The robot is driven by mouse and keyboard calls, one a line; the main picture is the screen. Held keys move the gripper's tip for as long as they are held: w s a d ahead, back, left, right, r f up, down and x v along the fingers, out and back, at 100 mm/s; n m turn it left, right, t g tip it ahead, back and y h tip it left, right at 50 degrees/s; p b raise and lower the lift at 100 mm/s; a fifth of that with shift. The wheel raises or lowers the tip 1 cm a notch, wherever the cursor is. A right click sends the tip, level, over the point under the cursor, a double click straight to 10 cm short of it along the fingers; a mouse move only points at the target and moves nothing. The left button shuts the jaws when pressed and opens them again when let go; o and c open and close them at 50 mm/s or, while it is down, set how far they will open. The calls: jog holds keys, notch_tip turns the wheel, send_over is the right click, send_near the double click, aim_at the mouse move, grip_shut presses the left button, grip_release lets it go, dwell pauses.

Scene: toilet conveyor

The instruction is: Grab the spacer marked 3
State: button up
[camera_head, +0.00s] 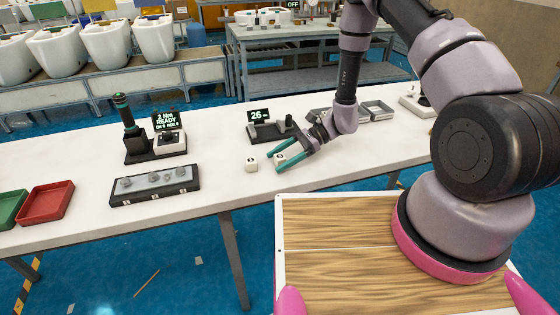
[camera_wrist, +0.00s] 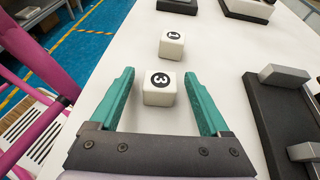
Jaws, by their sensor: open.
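The spacer marked 3 (camera_wrist: 159,89) is a small white cube with a black disc and a white 3 on top. In the wrist view it sits on the white table between the teal fingers of my open gripper (camera_wrist: 159,74), with a gap visible on each side. In the head view my gripper (camera_head: 278,162) reaches down to the table around this cube (camera_head: 280,159), which is partly hidden by a finger. A second white cube marked 1 (camera_wrist: 172,45) stands just beyond the fingertips, and also shows in the head view (camera_head: 251,165).
A black stand with grey blocks (camera_wrist: 270,110) is close on the right in the wrist view. A display reading 26 (camera_head: 260,117) stands behind the cubes. A black tray with grey parts (camera_head: 154,185) and red bin (camera_head: 46,203) are left. The table front is clear.

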jog(key=shift+c, duration=0.3)
grip_shut()
jog(key=shift+r, duration=0.1)
